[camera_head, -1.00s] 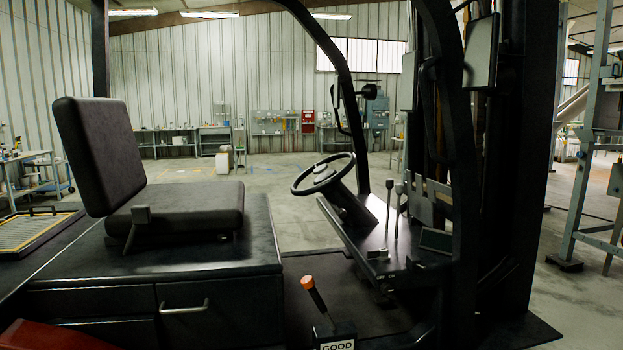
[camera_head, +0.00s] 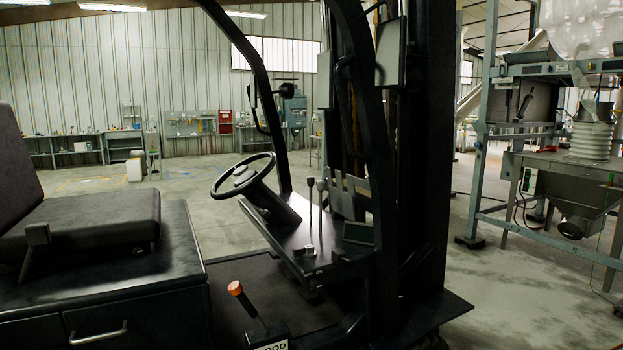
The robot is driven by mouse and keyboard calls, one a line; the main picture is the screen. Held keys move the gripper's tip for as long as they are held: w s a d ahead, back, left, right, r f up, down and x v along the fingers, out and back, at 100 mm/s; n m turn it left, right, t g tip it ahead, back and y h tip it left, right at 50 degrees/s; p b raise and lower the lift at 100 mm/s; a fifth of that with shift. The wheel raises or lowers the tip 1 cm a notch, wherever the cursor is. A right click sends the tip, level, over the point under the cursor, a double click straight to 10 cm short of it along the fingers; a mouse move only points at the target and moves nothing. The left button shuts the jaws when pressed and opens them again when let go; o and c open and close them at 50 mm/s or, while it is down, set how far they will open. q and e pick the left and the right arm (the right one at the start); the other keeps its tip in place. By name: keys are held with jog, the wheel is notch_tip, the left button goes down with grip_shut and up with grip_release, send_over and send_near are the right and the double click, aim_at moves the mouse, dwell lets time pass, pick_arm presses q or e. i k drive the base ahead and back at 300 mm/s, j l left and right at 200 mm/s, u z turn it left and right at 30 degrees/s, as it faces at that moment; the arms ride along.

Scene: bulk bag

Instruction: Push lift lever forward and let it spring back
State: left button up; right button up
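Two thin upright levers with dark knobs stand on the forklift's dash panel, right of the steering wheel (camera_head: 243,176). The nearer lever (camera_head: 320,205) and the one beside it (camera_head: 310,200) look close to upright; which is the lift lever I cannot tell. A separate lever with an orange knob (camera_head: 235,288) rises from a dark box on the cab floor, with a partly cut-off label. Neither of my grippers is in view.
The black seat (camera_head: 90,225) is at left. A dark roof post (camera_head: 365,140) and the mast (camera_head: 425,150) stand right of the levers. A steel frame (camera_head: 480,150) with a hopper (camera_head: 570,190) and a hanging clear bag (camera_head: 580,25) is at right. Concrete floor is open behind the cab.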

aim_at(310, 179)
jog(key=i+u, duration=0.2)
jog(key=u, duration=0.3)
jog(key=i+l+u, duration=0.15)
jog(key=u, duration=0.3)
